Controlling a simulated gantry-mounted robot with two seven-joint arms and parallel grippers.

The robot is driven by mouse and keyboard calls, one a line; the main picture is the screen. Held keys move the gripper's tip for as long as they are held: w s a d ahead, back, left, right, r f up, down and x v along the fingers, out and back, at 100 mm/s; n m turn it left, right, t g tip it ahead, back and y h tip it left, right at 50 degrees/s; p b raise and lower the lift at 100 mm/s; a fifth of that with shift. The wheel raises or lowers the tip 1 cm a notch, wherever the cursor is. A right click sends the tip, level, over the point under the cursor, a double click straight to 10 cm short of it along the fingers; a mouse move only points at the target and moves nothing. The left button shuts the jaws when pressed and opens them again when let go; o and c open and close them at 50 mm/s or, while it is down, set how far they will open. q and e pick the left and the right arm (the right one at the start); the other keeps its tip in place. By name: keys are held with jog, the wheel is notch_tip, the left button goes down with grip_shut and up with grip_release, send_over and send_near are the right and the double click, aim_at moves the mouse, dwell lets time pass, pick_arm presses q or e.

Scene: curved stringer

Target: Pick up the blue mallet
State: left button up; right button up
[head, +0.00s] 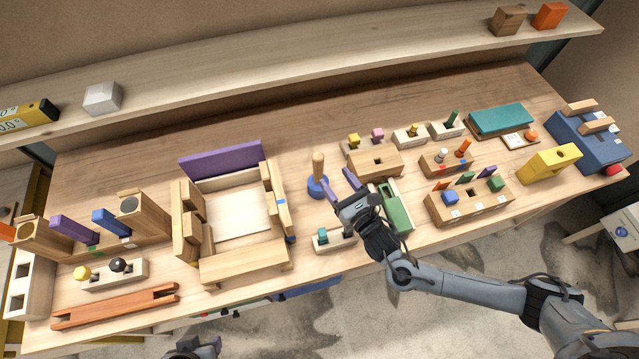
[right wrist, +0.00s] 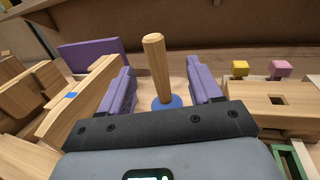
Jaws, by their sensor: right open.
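The blue mallet (head: 318,186) stands on the bench with its round blue head down and its wooden handle upright. My right gripper (head: 341,185) is open and empty, with its purple fingers pointing toward the mallet from the front right. In the right wrist view the mallet's handle (right wrist: 157,66) shows between the two open fingers (right wrist: 160,88), a little beyond them, with the blue head low behind. I see no contact. A dark part of my left gripper or wrist (head: 194,347) shows at the bottom edge; its fingers cannot be made out.
A wooden frame box with a purple back panel (head: 221,160) stands left of the mallet. A wooden block with a square hole (head: 375,164) and a green tray (head: 396,209) are to the right. A small block with a teal piece (head: 333,238) lies in front.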

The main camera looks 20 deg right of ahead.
aim_at(315, 156)
jog(key=shift+w+a+r, duration=0.1)
jog(key=shift+w+a, duration=0.3)
jog(key=shift+w, duration=1.25)
jog(key=shift+w+a, duration=0.4)
jog(key=shift+w, duration=1.3)
jog(key=shift+w+a+r, duration=0.1)
jog(key=shift+w+a, duration=0.3)
jog(key=shift+w, duration=1.25)
jog(key=shift+c, duration=0.3)
grip_shut()
